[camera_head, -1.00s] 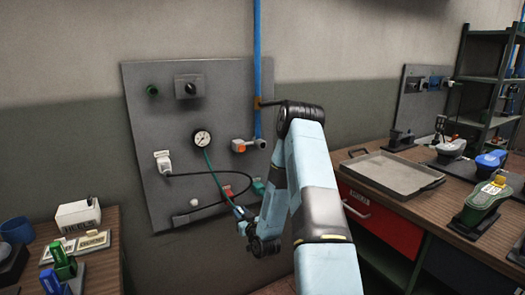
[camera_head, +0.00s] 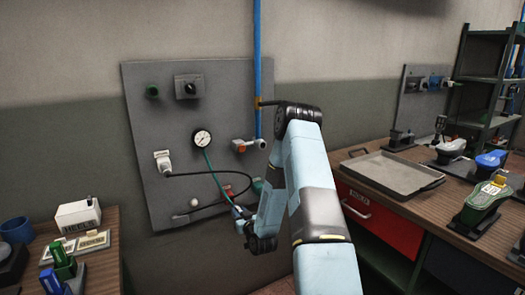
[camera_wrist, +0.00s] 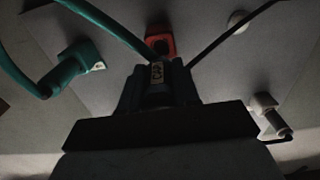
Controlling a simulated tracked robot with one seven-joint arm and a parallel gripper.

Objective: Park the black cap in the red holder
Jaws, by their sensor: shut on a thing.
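My gripper (camera_wrist: 158,88) is shut on the black cap (camera_wrist: 157,73), which carries a label reading CAP. In the wrist view the red holder (camera_wrist: 160,44) is on the panel just beyond the cap, and a gap or contact between them cannot be told. The cap appears outside the holder. In the head view the red holder (camera_head: 227,190) is low on the grey panel, just above my gripper (camera_head: 238,211). The cap is too small and covered to make out there.
A teal holder (camera_wrist: 70,65) and teal hose (camera_wrist: 112,25) lie left in the wrist view, a dark cord (camera_wrist: 225,35) and a white fitting (camera_wrist: 268,104) right. The grey panel (camera_head: 140,110) bears a gauge (camera_head: 202,139). Benches stand either side.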

